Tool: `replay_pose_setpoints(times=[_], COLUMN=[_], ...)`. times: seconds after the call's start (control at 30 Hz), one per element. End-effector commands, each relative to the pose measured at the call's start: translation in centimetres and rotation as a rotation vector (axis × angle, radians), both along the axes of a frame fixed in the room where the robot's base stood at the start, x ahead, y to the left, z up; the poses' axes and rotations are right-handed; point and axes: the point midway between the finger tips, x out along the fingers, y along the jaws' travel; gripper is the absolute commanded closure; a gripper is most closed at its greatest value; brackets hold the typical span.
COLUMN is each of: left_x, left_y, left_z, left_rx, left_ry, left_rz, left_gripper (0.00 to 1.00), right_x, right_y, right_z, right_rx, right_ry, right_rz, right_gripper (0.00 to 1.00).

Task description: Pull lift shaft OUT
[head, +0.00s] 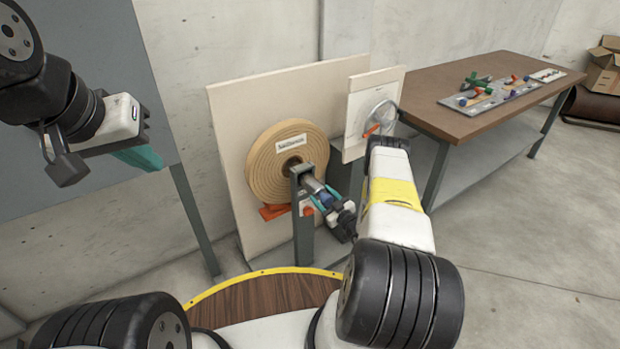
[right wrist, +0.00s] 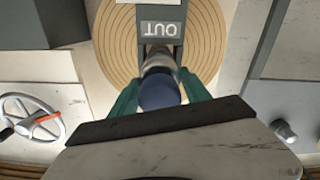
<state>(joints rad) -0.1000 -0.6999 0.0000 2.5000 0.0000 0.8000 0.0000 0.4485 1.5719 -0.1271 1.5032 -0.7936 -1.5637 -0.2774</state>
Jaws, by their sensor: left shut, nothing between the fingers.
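The lift shaft (head: 312,184) is a grey rod with a blue end, sticking out from the grey post (head: 303,225) in front of the round wound coil (head: 266,165). In the right wrist view, the blue end of the shaft (right wrist: 159,92) points at my camera, below an upside-down OUT label (right wrist: 161,28). My right gripper (head: 327,197) has its teal fingers on both sides of the blue end, seemingly touching it. The fingers also show in the right wrist view (right wrist: 160,85). My left gripper (head: 150,158) is shut and empty, raised at the left.
A handwheel (head: 381,117) with an orange handle is on a pale panel right of the coil. A brown table (head: 440,112) with small parts stands at the right. A grey panel (head: 70,160) stands behind my left arm.

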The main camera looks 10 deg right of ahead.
Motion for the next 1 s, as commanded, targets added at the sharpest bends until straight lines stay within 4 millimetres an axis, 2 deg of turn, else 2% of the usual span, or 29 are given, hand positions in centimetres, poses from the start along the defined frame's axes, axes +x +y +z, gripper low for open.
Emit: replay_pose_setpoints(times=[0.43, 0.8, 1.0], left_x=[0.0, 0.0, 0.0], left_y=[0.0, 0.0, 0.0], left_z=[0.0, 0.0, 0.0], left_rx=[0.000, 0.000, 0.000], left_ry=[0.000, 0.000, 0.000], left_rz=[0.000, 0.000, 0.000], left_gripper=[1.00, 1.00, 1.00], right_x=[-0.8, -6.3, -7.6], right_y=[-0.3, -2.4, -2.8], right_z=[-0.2, -0.2, -0.2], right_rx=[0.000, 0.001, 0.000], right_ry=[0.005, 0.006, 0.005], right_rz=[-0.001, -0.003, -0.002], right_gripper=[0.36, 0.36, 0.36])
